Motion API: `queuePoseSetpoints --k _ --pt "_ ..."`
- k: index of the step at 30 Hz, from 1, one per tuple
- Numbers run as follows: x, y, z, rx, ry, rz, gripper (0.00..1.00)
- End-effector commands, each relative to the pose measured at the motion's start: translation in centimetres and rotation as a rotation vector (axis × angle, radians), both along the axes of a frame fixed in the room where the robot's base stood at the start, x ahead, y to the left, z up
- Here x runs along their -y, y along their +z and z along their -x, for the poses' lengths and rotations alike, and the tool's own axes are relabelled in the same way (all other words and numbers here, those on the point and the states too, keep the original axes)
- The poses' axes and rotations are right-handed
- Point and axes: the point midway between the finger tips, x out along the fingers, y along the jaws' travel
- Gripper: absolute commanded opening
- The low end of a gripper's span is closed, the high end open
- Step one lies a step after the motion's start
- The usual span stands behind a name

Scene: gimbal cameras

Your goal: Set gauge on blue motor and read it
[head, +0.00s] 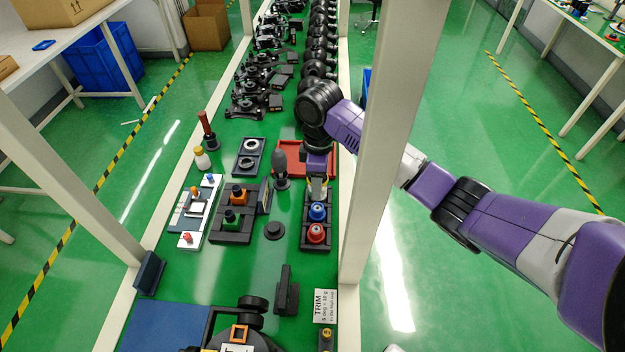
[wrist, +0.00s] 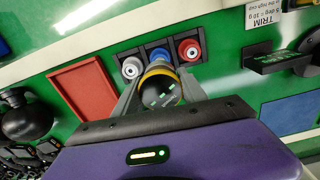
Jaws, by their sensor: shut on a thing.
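My gripper (head: 317,189) points down over the far part of a dark rack (head: 304,243) on the green bench. In the wrist view my gripper (wrist: 160,76) is shut on a round gauge (wrist: 160,92) with a dark face, small lit green marks and a yellow ring. The blue motor (head: 317,211), a round piece in the rack, also shows in the wrist view (wrist: 157,53), partly hidden behind the gauge. I cannot tell whether the gauge touches it. A red piece (head: 316,234) and a white piece (wrist: 131,68) sit on either side of the blue one. The gauge's reading is not legible.
A red tray (head: 291,151) lies behind the rack. A grey bulb-shaped tool (head: 281,167) stands left of it. Orange (head: 239,195) and green (head: 230,216) pieces sit in dark holders farther left. A white frame post (head: 378,150) rises close beside my arm.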

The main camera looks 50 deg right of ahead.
Motion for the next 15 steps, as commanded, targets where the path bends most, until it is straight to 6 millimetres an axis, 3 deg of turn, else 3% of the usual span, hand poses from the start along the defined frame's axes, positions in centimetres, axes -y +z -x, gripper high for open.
queuePoseSetpoints --k 11,15 --pt "0.0 0.2 0.1 0.0 -0.001 -0.002 0.0" --pt "0.1 -1.1 0.1 -0.001 -0.002 -0.001 0.0"
